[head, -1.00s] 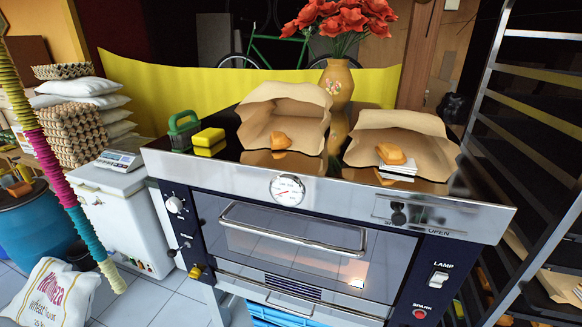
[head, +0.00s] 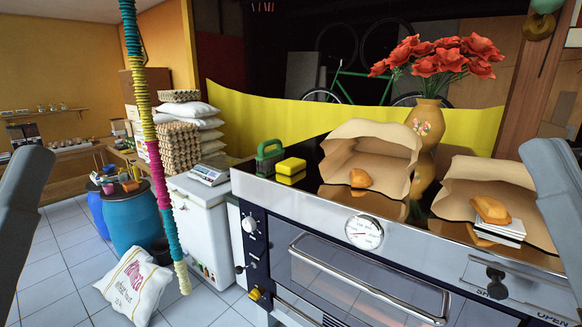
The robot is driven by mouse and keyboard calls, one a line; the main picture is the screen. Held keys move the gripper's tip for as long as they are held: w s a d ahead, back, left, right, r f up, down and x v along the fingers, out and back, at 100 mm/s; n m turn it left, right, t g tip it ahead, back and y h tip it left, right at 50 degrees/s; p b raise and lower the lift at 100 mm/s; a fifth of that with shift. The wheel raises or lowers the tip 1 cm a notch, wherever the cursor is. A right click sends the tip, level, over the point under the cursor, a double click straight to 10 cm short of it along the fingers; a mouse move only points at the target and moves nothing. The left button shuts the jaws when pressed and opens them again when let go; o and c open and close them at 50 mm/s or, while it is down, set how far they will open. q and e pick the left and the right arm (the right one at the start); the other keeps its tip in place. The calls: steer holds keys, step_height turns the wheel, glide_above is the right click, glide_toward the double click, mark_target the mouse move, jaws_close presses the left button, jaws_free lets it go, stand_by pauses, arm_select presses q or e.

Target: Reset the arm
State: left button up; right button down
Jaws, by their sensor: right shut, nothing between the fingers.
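My right arm's grey link stands at the right edge of the head view, in front of the oven top's right end. My right gripper (head: 577,136) barely shows as a dark part at that edge, with the fingers mostly cut off; it is shut and empty. My left arm's grey link rises at the left edge, and its gripper is out of view. Neither arm visibly holds anything.
The oven (head: 300,207) bears two paper bags (head: 385,140) (head: 480,180) with bread, a yellow sponge (head: 291,166), a green-handled brush (head: 270,155) and a rose vase (head: 428,120). A striped hanging cord (head: 160,180) is left. A flour sack (head: 135,285) lies on the floor.

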step_height(320, 180, up, 16)
steer(key=p, duration=1.4)
steer(key=shift+d, duration=0.1)
